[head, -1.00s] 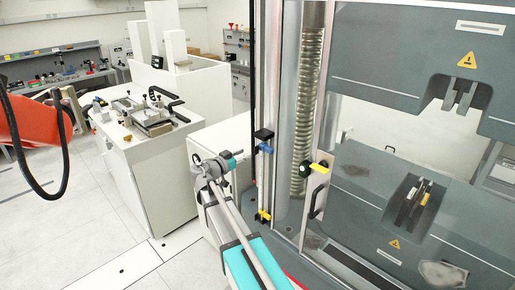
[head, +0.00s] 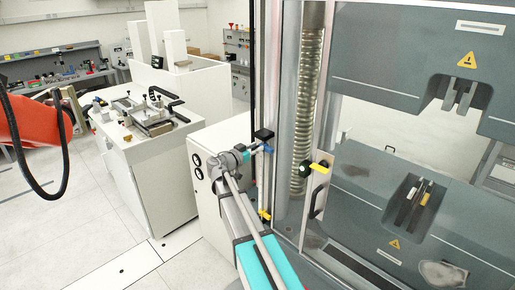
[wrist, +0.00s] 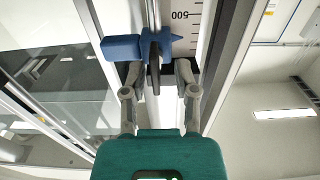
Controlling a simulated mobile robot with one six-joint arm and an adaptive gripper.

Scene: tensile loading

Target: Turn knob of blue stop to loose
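The blue stop (head: 268,149) sits on the upright rail at the left of the testing machine, just below a black block. In the wrist view the blue stop (wrist: 121,47) is close, with a blue pointed part on its right and a narrow dark grey piece, apparently its knob (wrist: 154,76), sticking out towards my gripper. My gripper (head: 257,150) is right at the stop in the head view. In the wrist view my gripper (wrist: 158,72) is open, with its two fingers either side of the dark piece and gaps visible. The exact fingertip contact is hard to tell.
A scale strip (wrist: 184,25) runs beside the rod. A yellow stop (head: 264,214) sits lower on the rail. The black block (head: 263,134) is just above.

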